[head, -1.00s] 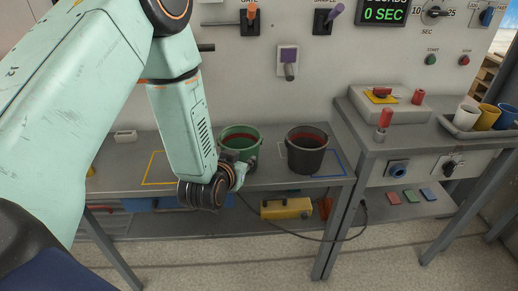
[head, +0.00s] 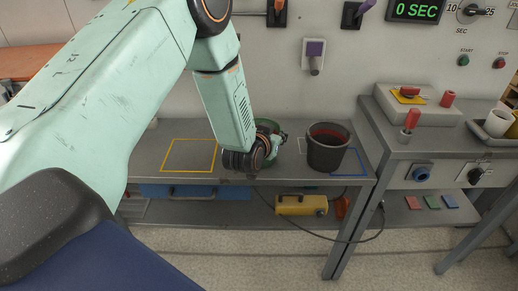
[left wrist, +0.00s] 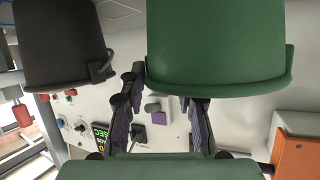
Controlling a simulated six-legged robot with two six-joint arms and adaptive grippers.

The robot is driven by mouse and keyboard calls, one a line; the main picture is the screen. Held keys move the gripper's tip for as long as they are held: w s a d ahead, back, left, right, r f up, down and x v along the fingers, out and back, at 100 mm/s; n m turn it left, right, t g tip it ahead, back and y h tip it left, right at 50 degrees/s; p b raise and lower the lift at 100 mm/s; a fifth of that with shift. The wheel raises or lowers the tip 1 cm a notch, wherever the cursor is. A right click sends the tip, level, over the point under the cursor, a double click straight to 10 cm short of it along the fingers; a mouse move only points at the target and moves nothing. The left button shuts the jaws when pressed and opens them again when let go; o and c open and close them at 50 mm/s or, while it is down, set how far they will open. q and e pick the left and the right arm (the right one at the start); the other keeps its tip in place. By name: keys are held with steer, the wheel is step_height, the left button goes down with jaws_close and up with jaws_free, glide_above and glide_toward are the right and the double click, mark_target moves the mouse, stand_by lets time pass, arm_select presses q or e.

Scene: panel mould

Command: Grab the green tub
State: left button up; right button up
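The green tub (head: 266,125) stands on the grey bench, mostly hidden behind my left wrist in the head view. In the left wrist view the green tub (left wrist: 215,45) fills the upper middle, upside down. My left gripper (head: 275,147) is at the tub's near side. In the left wrist view its fingers (left wrist: 162,88) are apart, with the panel showing between them. One fingertip is beside the tub's left edge; the other's tip is hidden behind the tub. I cannot tell whether either touches. My right gripper is in neither current view.
A dark tub (head: 328,147) with red inside stands close to the right, partly over blue tape; it also shows in the left wrist view (left wrist: 62,45). The yellow-taped square (head: 188,155) is empty. A yellow case (head: 301,205) and cable are below. The panel wall rises behind.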

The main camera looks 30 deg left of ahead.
arm_select(q)
steer(key=shift+w+d+r, duration=0.1)
steer(key=shift+w+d, duration=0.1)
steer(key=shift+d, duration=0.1)
steer(key=shift+a, duration=0.2)
steer(key=c, duration=0.4)
steer(key=shift+d, duration=0.15)
jaws_close()
